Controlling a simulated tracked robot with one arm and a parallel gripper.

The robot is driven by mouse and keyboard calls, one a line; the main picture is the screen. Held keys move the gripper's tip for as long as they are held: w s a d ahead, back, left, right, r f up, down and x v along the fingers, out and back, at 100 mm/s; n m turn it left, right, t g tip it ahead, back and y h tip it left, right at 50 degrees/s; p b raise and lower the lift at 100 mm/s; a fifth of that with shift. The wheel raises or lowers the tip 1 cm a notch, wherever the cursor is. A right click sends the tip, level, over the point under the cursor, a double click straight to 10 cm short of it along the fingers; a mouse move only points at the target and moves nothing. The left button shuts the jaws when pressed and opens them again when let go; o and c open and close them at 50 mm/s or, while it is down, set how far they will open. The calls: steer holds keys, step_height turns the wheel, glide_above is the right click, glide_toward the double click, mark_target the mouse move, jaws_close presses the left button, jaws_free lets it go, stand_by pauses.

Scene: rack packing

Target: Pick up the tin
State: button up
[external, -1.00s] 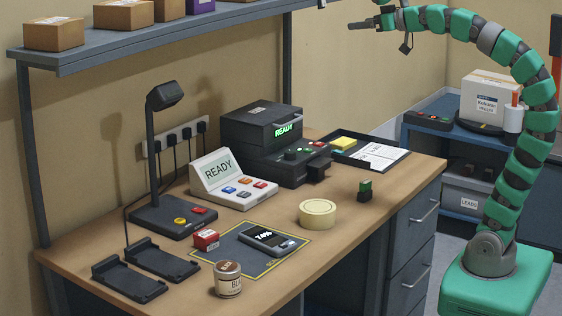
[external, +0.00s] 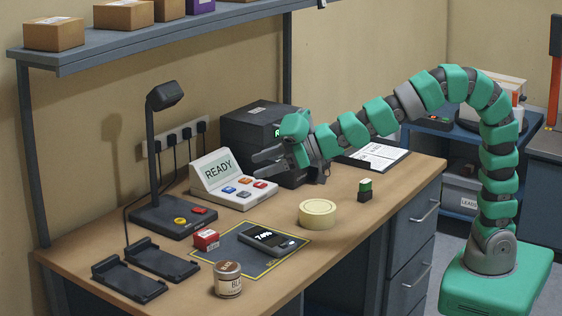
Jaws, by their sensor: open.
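A small cylindrical tin (external: 228,282) with a brown lid and a pale, partly readable label stands upright near the desk's front edge. A low, round cream object (external: 318,214) lies flat further right; I cannot tell if it is also a tin or a roll of tape. My gripper (external: 262,165) is open and empty, pointing left in the air in front of the black machine. It is apart from both round things, above and behind them in the picture.
A handheld device (external: 267,238) lies on the dark mat (external: 232,252), with a small red box (external: 206,240) near its left edge. Black cradles (external: 128,280), a lamp stand (external: 160,215) and the READY console (external: 225,182) stand left and behind. A green-topped block (external: 365,189) stands right.

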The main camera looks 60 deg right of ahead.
mark_target(220, 272)
steer(key=s+a+f+n+g+y, duration=0.2)
steer(key=s+a+f+n+g, duration=0.1)
steer(key=s+a+f, duration=0.95)
steer(key=shift+w+r+b+x, duration=0.1)
steer(key=shift+b+x, duration=0.2)
steer(key=shift+x, duration=2.15)
steer(key=shift+w+r+b+x, duration=0.1)
steer(key=shift+b+x, duration=0.2)
steer(key=shift+x, duration=2.15)
steer(key=shift+w+r+b+x, duration=0.1)
steer(key=shift+b+x, duration=0.2)
steer(key=shift+x, duration=2.15)
steer(key=c, duration=1.1)
